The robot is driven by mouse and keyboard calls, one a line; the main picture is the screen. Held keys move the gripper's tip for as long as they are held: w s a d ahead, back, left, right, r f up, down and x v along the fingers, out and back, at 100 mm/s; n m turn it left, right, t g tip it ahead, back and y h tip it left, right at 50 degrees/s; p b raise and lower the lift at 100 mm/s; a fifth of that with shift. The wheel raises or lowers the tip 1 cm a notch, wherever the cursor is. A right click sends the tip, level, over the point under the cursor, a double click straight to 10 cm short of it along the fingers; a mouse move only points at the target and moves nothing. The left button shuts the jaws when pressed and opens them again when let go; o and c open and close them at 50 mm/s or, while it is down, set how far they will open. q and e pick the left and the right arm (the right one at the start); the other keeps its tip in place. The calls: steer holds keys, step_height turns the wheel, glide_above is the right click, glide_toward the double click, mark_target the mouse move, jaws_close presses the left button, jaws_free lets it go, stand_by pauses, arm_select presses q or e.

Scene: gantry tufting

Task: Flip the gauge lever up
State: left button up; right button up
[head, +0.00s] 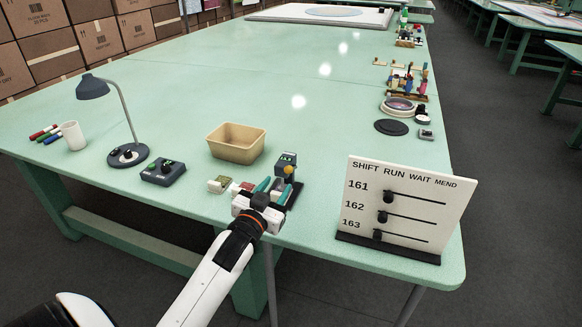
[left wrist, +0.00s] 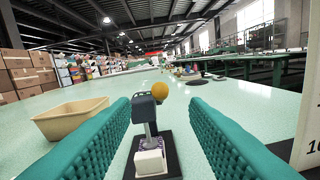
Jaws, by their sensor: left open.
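The gauge stands upright near the table's front edge, with a blue-grey head (head: 286,159), a stem and a dark base plate (head: 294,196). A yellow ball knob (head: 289,169), apparently the lever's end, shows at the head; its arm is hard to make out. My left gripper (head: 270,185) is open and empty, just in front of the gauge. In the left wrist view the gauge's head (left wrist: 145,108) stands beyond and between the teal fingers, with the yellow knob (left wrist: 160,89) at its upper right. No finger visibly touches it. My right gripper is out of view.
A tan bin (head: 237,143) stands behind and left of the gauge. Left are a control box (head: 163,172), a lamp (head: 93,88) and a white cup (head: 73,135). A slider board (head: 405,205) stands right. Small boxes (head: 219,185) lie near my left gripper. The table's middle is clear.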

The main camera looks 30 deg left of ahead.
mark_target(287, 173)
arm_select(q)
steer(key=w, duration=0.3)
steer(key=w+a, duration=0.1)
steer(key=w, duration=0.2)
steer(key=w+a, duration=0.1)
steer(key=w, duration=0.3)
steer(key=shift+f, duration=0.1)
jaws_close()
